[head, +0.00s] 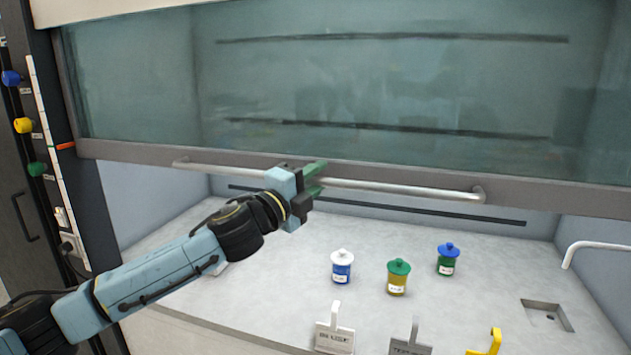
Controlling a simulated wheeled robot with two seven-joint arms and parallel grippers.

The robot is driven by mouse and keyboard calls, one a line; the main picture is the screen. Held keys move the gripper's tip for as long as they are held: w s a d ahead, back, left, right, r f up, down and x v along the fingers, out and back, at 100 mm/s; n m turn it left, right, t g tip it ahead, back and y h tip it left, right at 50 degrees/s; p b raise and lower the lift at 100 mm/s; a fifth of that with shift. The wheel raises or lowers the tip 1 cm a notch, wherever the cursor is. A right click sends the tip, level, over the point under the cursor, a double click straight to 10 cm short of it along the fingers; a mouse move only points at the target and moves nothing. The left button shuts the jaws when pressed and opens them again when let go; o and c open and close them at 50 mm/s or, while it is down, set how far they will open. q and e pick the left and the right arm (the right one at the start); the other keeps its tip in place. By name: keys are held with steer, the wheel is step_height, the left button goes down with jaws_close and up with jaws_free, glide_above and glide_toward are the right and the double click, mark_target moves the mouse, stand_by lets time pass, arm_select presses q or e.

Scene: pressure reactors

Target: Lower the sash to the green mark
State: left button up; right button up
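The sash (400,95) is a large glass pane with a grey bottom rail (545,190). It is partly raised, with the hood opening below it. A metal handle bar (410,189) runs along the rail. My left gripper (316,180) is at the bar left of its middle, its green fingers above and below it, and appears shut on it. A white vertical strip (47,140) stands on the left post, with an orange-red mark (66,146) near the level of the rail's left end. I cannot make out a green mark on the strip. My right gripper is out of view.
Blue (11,78), yellow (23,125) and green (37,169) knobs sit on the left post. Inside, three small lidded jars (398,279) stand on the worktop (270,270), with signs (334,336) at the front and a sink (546,315) at right.

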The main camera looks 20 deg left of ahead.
arm_select(q)
steer(key=shift+o, duration=0.6)
steer(key=shift+f, duration=0.1)
steer(key=shift+s+a+f, duration=0.1)
steer(key=shift+s, duration=0.05)
steer(key=b+v, duration=0.3)
steer(key=v, duration=1)
steer(key=shift+r, duration=0.2)
